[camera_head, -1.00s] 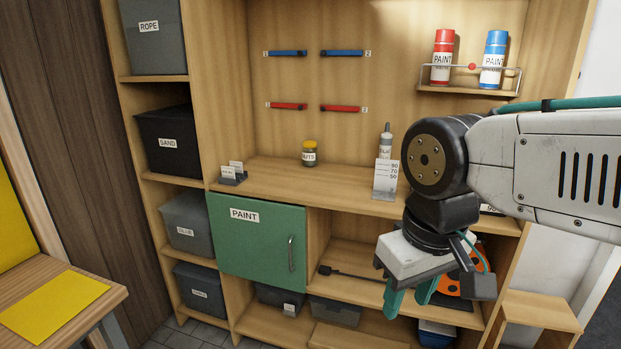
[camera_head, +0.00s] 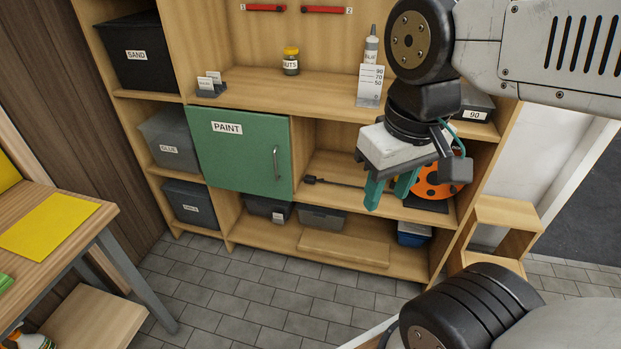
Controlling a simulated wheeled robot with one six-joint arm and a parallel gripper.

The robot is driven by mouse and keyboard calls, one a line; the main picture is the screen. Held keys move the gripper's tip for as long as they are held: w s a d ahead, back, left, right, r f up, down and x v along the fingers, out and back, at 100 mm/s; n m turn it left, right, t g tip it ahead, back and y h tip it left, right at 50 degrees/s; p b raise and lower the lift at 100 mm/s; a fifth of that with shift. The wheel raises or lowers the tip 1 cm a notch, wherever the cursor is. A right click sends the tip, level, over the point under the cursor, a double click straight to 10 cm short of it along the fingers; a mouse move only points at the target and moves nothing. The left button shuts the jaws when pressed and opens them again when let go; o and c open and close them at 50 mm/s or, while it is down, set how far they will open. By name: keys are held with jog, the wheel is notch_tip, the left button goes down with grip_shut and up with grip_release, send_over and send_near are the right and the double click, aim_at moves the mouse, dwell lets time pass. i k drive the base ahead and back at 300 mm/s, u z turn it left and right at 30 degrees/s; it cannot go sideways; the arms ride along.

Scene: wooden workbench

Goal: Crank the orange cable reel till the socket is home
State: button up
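The orange cable reel (camera_head: 437,184) stands on the middle shelf at the right of the workbench, partly hidden behind my gripper. A dark cable (camera_head: 345,184) lies along the shelf to the left, ending in a small black socket (camera_head: 311,180) near the green door. My gripper (camera_head: 390,192) hangs in front of the reel and a little to its left. Its two teal fingers are apart and nothing shows between them. Whether it touches the reel cannot be told. The reel's crank handle cannot be made out.
A green PAINT door (camera_head: 240,155) is closed left of the reel's bay. Bins (camera_head: 322,217) and a wooden board (camera_head: 343,248) sit on the shelf below. A wooden stool (camera_head: 503,228) stands at the right. The tiled floor (camera_head: 255,290) in front is clear.

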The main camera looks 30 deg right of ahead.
aim_at(426, 185)
jog(key=z, duration=1.3)
